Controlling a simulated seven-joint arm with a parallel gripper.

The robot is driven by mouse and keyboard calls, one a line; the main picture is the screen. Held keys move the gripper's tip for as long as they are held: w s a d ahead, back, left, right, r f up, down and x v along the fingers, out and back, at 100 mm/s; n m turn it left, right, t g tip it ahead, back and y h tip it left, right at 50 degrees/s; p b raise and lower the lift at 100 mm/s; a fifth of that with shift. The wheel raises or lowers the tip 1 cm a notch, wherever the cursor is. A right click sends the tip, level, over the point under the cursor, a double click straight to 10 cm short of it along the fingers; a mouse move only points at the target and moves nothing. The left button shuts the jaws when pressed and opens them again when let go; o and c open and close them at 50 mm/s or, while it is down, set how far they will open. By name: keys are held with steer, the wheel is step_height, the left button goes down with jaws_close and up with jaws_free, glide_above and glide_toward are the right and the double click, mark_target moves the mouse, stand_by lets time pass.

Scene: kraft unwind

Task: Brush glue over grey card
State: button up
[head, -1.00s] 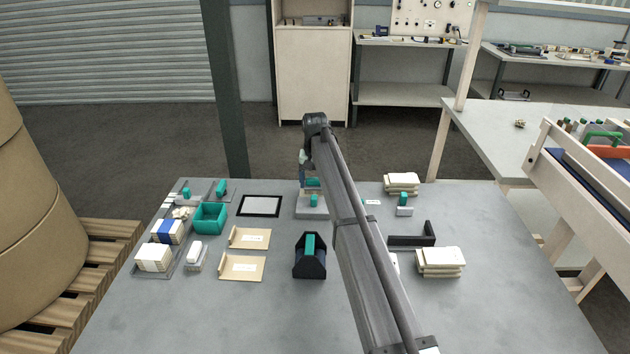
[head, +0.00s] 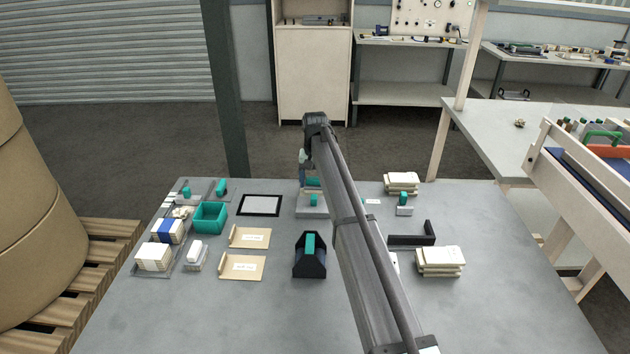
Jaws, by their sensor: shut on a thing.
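A pale grey card (head: 260,205) lies flat in a black frame at the back left of the table. My gripper (head: 307,181) is to the right of the frame, low over a grey block (head: 312,211), and is largely hidden behind my own arm. It is shut on a teal-handled thing (head: 313,182), of which only a small part shows; I cannot tell whether it is the brush or whether it touches the block. A second teal grip (head: 313,200) stands on the block. No glue can be made out.
A teal open box (head: 210,216) stands left of the frame. Two tan boards (head: 243,267) and a black holder with a teal grip (head: 309,257) lie in front. Pale stacks (head: 440,261) and a black bracket (head: 411,240) are at right. The front table is clear.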

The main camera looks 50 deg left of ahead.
mark_target(316, 178)
steer(key=shift+f, duration=0.1)
steer(key=shift+r, duration=2.55)
steer(key=shift+d, duration=0.1)
steer(key=w+d+m, duration=0.1)
steer(key=w+d, duration=0.4)
steer(key=d, duration=1)
steer(key=w+d+r+m, duration=0.15)
steer(key=w+d, duration=0.45)
steer(key=d, duration=0.9)
steer(key=w+d+m, duration=0.2)
steer(key=w+d, duration=0.3)
steer(key=d, duration=1)
steer(key=s+d+m, duration=0.2)
steer(key=s+d, duration=0.2)
steer(key=d, duration=1.5)
steer(key=s+d+f+m, duration=0.1)
steer(key=s+d, duration=0.4)
steer(key=d, duration=1.4)
steer(key=shift+s+d+m, duration=0.3)
steer(key=shift+m, duration=0.45)
steer(key=shift+a, duration=0.15)
